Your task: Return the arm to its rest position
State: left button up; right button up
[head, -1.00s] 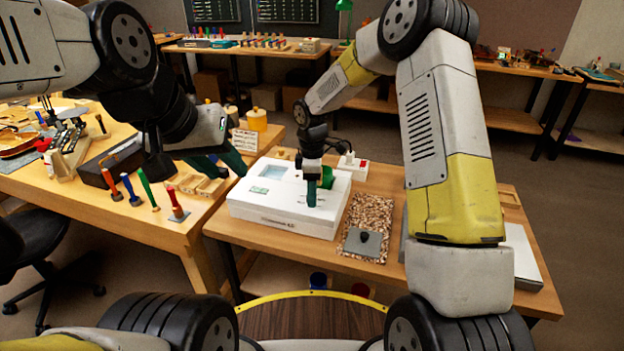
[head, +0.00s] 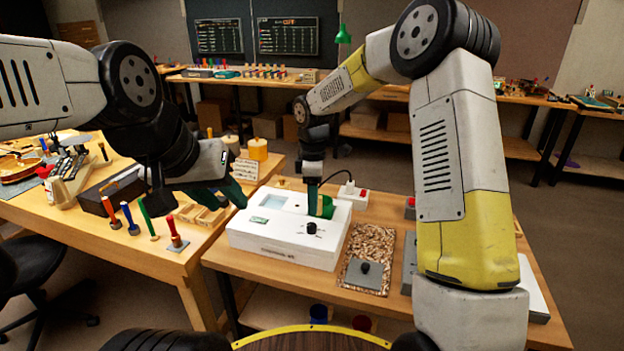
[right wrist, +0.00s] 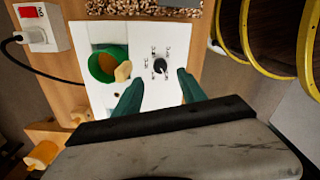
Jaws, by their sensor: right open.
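My right arm reaches over the white machine (head: 290,238) on the right-hand table. My right gripper (head: 312,203) has its green fingers pointing down above the machine. In the right wrist view its two green fingers (right wrist: 158,92) are apart with nothing between them. Past them are the machine's black knob (right wrist: 160,66) and a green ring-shaped part (right wrist: 108,64) with a tan piece at its edge. In the head view the knob (head: 311,228) shows clear of the gripper. My left gripper (head: 238,190) is over the left bench near wooden blocks; its jaw opening is hard to make out.
A white power box with a red switch (head: 353,194) and cable stands behind the machine. A cork mat (head: 372,246) with a grey plate (head: 364,273) lies to its right. Several colored-handled tools (head: 148,219) stand on the left bench. Open air lies above the machine.

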jog(key=s+d+r+m+t, duration=0.1)
jog(key=s+d+r+m, duration=0.3)
jog(key=s+r, duration=0.25)
jog(key=s+d+r+m+t, duration=0.2)
jog(key=s+d+r+m, duration=0.25)
jog(key=r, duration=0.35)
jog(key=s+d+r+m+t+y, duration=0.1)
jog(key=s+m, duration=0.3)
jog(key=s, duration=0.4)
jog(key=s+d+r+m+t+y, duration=0.1)
jog(key=s+d+r+m+t, duration=0.1)
jog(key=s+d+m, duration=0.2)
jog(key=s, duration=0.3)
jog(key=shift+s+d+r, duration=0.15)
jog(key=shift+s, duration=0.2)
